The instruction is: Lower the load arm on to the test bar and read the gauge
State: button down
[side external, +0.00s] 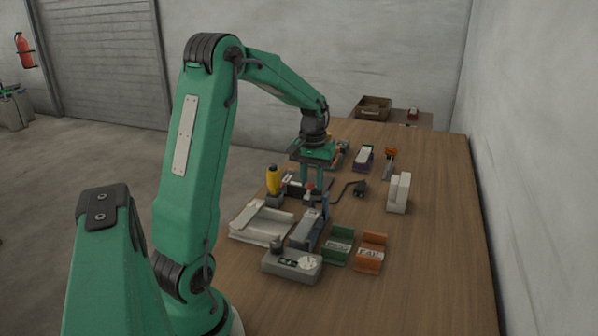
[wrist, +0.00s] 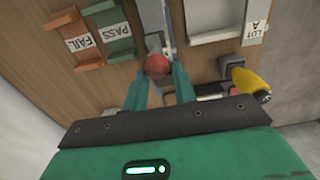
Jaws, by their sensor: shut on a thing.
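My gripper (side external: 312,186) reaches down over the middle of the bench, its two green fingers pointing at the table. In the wrist view my gripper (wrist: 160,74) is shut on a red ball knob (wrist: 157,66), one finger on each side. The knob also shows in the side view (side external: 309,187), low between the fingers. A grey metal bar (wrist: 169,32), apparently the load arm, runs away from the knob. A grey tester (side external: 304,230) stands in front of the gripper. A grey box with a pale round dial (side external: 308,263), apparently the gauge, is nearer the camera. I cannot make out the test bar.
A green PASS tray (side external: 338,246) and an orange FAIL tray (side external: 370,255) stand right of the tester. A pale LOT A tray (side external: 260,224) lies left. A yellow-handled tool (side external: 273,180) stands close left of the gripper.

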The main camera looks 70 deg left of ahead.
aim_at(308, 195)
jog(key=shift+s+d+f, duration=0.15)
jog(key=shift+d, duration=0.1)
jog(key=shift+s+d+f, duration=0.5)
jog(key=shift+f, duration=0.1)
jog(key=shift+s+d+f, duration=0.45)
jog(key=shift+f, duration=0.3)
jog(key=shift+s+f, duration=0.1)
jog(key=shift+f, duration=0.05)
jog(key=shift+s+d+f, duration=0.3)
jog(key=shift+d+f, duration=0.1)
jog(key=shift+f, duration=0.5)
jog(key=shift+s+d+f, duration=0.15)
jog(key=shift+f, duration=0.3)
jog(key=shift+s+d+f, duration=0.1)
jog(key=shift+f, duration=0.3)
